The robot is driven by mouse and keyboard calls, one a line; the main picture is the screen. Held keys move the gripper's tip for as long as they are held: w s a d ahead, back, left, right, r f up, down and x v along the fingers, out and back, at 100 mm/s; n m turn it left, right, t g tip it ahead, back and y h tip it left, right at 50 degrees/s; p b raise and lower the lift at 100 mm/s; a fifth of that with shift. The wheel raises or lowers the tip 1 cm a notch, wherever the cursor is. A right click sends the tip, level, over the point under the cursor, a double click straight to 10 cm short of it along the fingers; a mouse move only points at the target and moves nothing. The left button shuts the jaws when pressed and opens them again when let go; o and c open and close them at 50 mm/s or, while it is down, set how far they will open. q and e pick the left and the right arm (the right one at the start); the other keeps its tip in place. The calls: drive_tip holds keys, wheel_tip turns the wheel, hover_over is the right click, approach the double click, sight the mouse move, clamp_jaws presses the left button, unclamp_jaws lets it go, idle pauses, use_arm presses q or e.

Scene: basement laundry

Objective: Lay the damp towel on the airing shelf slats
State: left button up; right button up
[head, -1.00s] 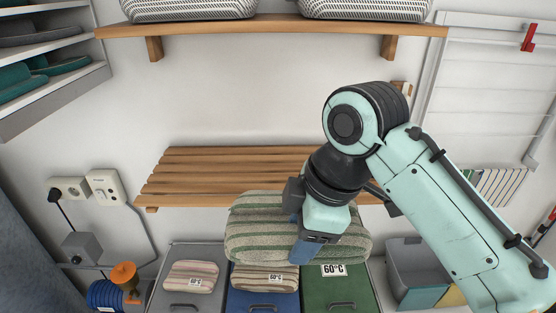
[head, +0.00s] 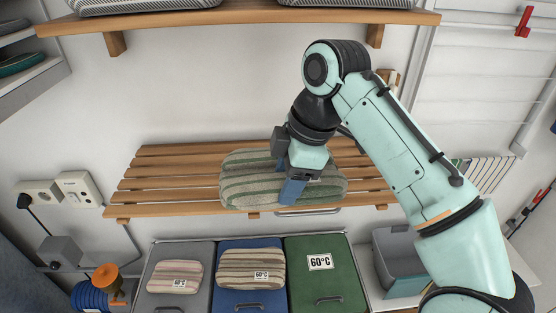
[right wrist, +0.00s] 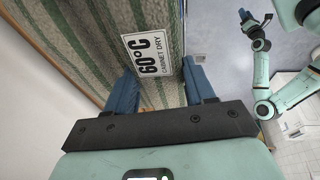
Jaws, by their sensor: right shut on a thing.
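The airing shelf (head: 150,184) is a rack of wooden slats on the wall. A folded towel with green, beige and grey stripes (head: 240,190) is over the middle of the slats. I cannot tell whether it touches them. My right gripper (head: 288,190) is shut on this towel from above. In the right wrist view the towel (right wrist: 95,50) is between the blue fingers of the gripper (right wrist: 165,90), with a "60°C cabinet dry" label facing the camera. My left gripper (right wrist: 246,17) shows small in that view; its jaw state is unclear.
Below the shelf stand a grey bin (head: 165,304), a blue bin (head: 235,244) and a green bin (head: 315,285). Smaller striped towels lie on the grey bin (head: 175,276) and blue bin (head: 250,268). An upper wooden shelf (head: 250,17) holds patterned baskets. The slats left of the towel are bare.

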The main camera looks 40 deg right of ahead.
drive_tip(key=w+d+p, duration=0.1)
drive_tip(key=w+d, duration=0.1)
drive_tip(key=w+d+p, duration=0.1)
drive_tip(key=w+d, duration=0.1)
drive_tip(key=w, duration=0.1)
drive_tip(key=w+d+p, duration=0.1)
drive_tip(key=w+d, duration=0.2)
drive_tip(key=shift+w+r, duration=0.15)
drive_tip(key=shift+r, duration=0.1)
drive_tip(key=f, duration=0.2)
drive_tip(key=w+f, duration=0.1)
drive_tip(key=shift+d, duration=0.25)
drive_tip(key=shift+s+f, duration=0.45)
drive_tip(key=shift+f, duration=0.05)
drive_tip(key=x, duration=0.3)
drive_tip(key=shift+s+d+f, duration=0.1)
drive_tip(key=shift+s+d, duration=0.05)
drive_tip(key=shift+d+f, duration=0.1)
drive_tip(key=shift+f, duration=0.05)
use_arm(q)
drive_tip(key=w+r, duration=0.4)
drive_tip(key=w, duration=0.1)
drive_tip(key=shift+r+t, duration=0.4)
